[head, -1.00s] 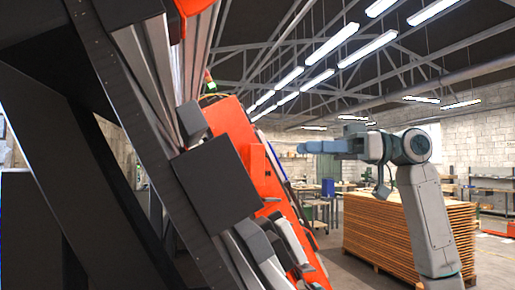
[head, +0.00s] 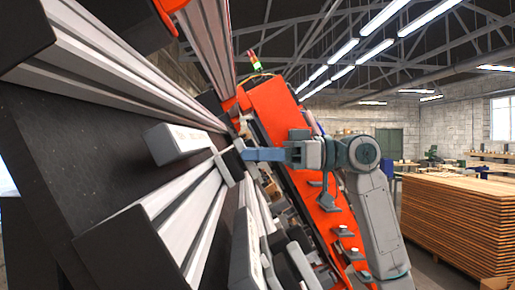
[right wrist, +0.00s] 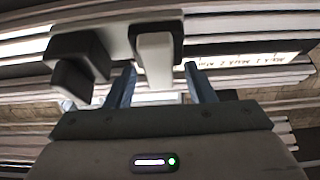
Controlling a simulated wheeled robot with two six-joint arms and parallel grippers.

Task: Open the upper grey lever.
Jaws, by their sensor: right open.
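My right gripper (right wrist: 158,80) is open, with one blue finger on each side of the lever's near end. I cannot tell whether either finger touches it. In the head view my right gripper (head: 252,155) reaches in from the right, its blue fingers close to a small dark block (head: 232,163) on the machine face. The fingers partly hide what lies there. My left gripper is not in view.
A dark block (right wrist: 75,65) juts out left of the fingers in the right wrist view. Aluminium rails (head: 120,65) and a light labelled bar (head: 175,143) lie left of the gripper. An orange panel (head: 285,130) stands behind my arm. Stacked boards (head: 460,220) stand at right.

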